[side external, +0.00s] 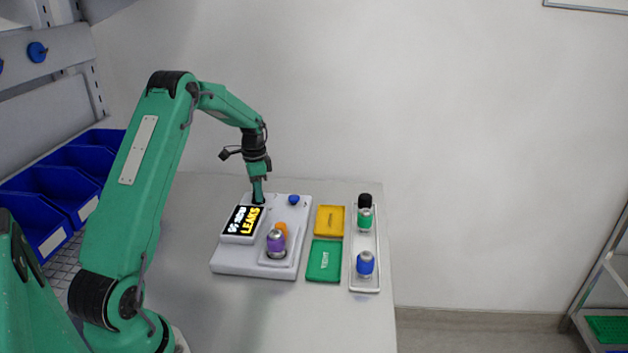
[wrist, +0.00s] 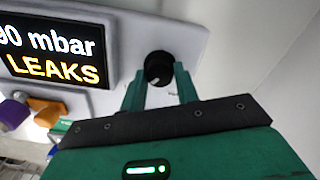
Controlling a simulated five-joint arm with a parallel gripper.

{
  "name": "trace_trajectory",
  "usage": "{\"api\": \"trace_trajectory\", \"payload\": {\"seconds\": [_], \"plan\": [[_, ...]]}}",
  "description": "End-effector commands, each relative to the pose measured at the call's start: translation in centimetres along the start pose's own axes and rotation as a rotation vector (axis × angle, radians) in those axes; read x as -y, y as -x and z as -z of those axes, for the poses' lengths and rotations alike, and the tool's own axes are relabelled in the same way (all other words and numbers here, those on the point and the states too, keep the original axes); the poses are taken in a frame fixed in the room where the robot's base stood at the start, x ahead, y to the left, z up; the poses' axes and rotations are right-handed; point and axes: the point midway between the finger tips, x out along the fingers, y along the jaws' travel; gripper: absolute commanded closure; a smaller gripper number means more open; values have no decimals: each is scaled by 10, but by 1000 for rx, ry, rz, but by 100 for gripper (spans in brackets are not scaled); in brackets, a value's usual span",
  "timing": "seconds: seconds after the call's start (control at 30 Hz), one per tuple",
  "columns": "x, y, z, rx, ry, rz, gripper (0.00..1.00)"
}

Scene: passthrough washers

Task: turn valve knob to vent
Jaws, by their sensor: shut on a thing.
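The black valve knob (wrist: 158,66) stands on the light grey test unit (wrist: 190,35) in the wrist view, right of the display. A small pale mark shows near its lower edge; I cannot read which label it points to. My gripper (wrist: 160,80) is shut on the knob, with one green finger on each side. In the side view my gripper (side external: 258,200) points straight down at the back of the unit, behind the display, and mostly hides the knob. The display (side external: 243,220) shows LEAKS in yellow; the wrist view also shows "90 mbar".
A purple-and-silver part (side external: 276,243) and an orange part (side external: 282,229) sit on the unit's front. A blue knob (side external: 293,199) is at its back right. Yellow (side external: 329,220) and green (side external: 323,261) trays and a white rack (side external: 365,286) with capped parts stand to the right.

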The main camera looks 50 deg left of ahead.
Motion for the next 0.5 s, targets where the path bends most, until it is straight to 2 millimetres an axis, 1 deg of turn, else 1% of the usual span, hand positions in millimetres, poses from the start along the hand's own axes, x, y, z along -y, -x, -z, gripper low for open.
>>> {"api": "trace_trajectory", "payload": {"seconds": [0.27, 0.5], "plan": [[0, 1, 0, 0, 195, 1, 92], [0, 1, 1, -1, 418, 1, 92]]}}
